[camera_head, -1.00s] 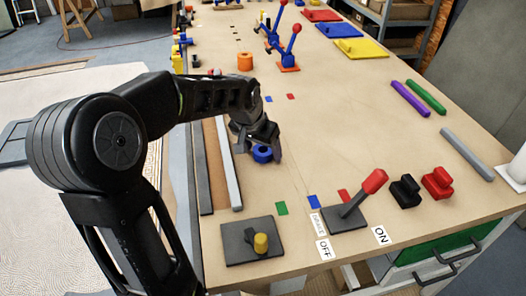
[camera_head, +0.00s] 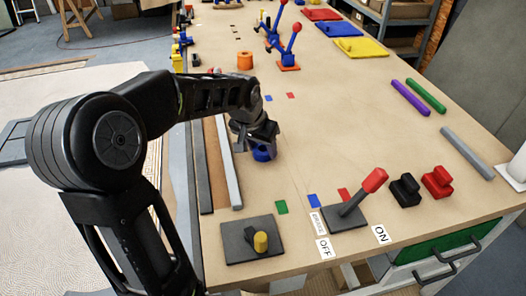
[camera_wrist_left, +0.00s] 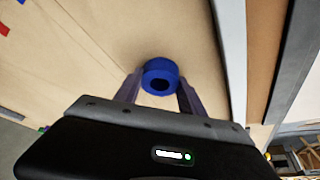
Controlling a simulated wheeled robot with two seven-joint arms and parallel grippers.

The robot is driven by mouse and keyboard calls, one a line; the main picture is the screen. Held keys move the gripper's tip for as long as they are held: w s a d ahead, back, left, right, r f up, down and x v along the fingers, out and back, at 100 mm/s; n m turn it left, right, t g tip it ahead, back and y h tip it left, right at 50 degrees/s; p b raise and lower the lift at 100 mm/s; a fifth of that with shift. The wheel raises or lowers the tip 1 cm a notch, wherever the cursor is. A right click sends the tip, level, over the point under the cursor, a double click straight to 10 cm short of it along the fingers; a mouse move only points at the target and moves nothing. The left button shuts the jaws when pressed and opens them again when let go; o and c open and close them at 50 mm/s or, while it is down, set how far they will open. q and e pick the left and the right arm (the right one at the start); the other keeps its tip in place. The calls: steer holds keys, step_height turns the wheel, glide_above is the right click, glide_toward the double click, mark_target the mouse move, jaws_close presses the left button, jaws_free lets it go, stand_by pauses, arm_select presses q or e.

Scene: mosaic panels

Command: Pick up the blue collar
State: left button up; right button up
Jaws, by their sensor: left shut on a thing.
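The blue collar (camera_head: 263,153) is a short ring with a hole through it. In the head view it sits at the tip of my left gripper (camera_head: 262,146), near the left side of the table (camera_head: 330,130). In the left wrist view the blue collar (camera_wrist_left: 160,76) lies between the two fingers of my left gripper (camera_wrist_left: 158,88), which are shut on its sides. I cannot tell whether it still touches the table. My right gripper is in neither view.
Grey and brown strips (camera_head: 222,165) run along the table's left edge beside my gripper. A red-handled lever (camera_head: 362,194) and a plate with a yellow knob (camera_head: 260,242) stand near the front. The table's middle is clear.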

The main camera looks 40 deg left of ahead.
arm_select(q)
jaws_close()
stand_by(0.3)
step_height(320, 180, up, 10)
steer(key=shift+b, duration=0.35)
stand_by(0.7)
step_height(320, 180, up, 7)
steer(key=p, duration=0.5)
steer(key=shift+p, duration=0.3)
